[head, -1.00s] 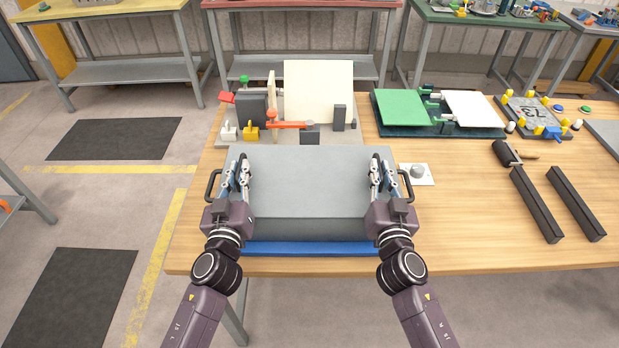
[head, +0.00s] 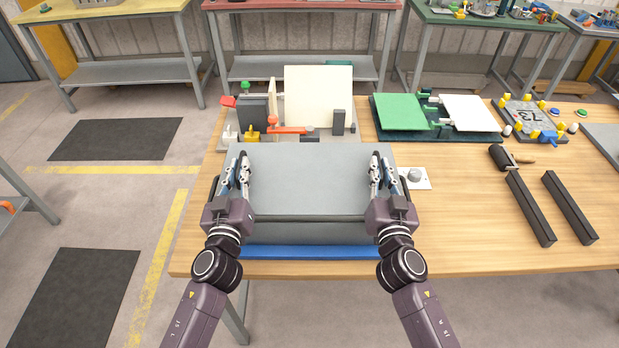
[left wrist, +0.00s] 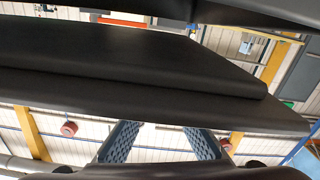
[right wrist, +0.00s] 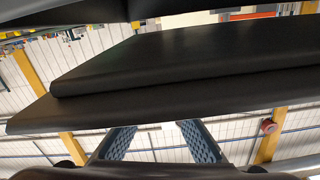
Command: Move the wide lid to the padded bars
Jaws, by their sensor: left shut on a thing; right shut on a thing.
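The wide grey lid (head: 308,180) is level above a grey box body (head: 305,234), with a dark line between them along the front. My left gripper (head: 240,168) is shut at the lid's left end, and my right gripper (head: 377,168) is shut at its right end. The side handles are mostly hidden by the grippers. A broad dark slab, seemingly the lid, crosses the left wrist view (left wrist: 140,70) and the right wrist view (right wrist: 190,60). The two black padded bars, the nearer one (head: 530,208) and the farther one (head: 570,207), lie parallel on the table's right side, apart from the lid.
Behind the lid stands a fixture with a cream panel (head: 318,97) and red lever. A green-and-white panel fixture (head: 435,115) and a plate marked 73 (head: 528,120) are at the back right. A black roller (head: 503,158) lies near the bars.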

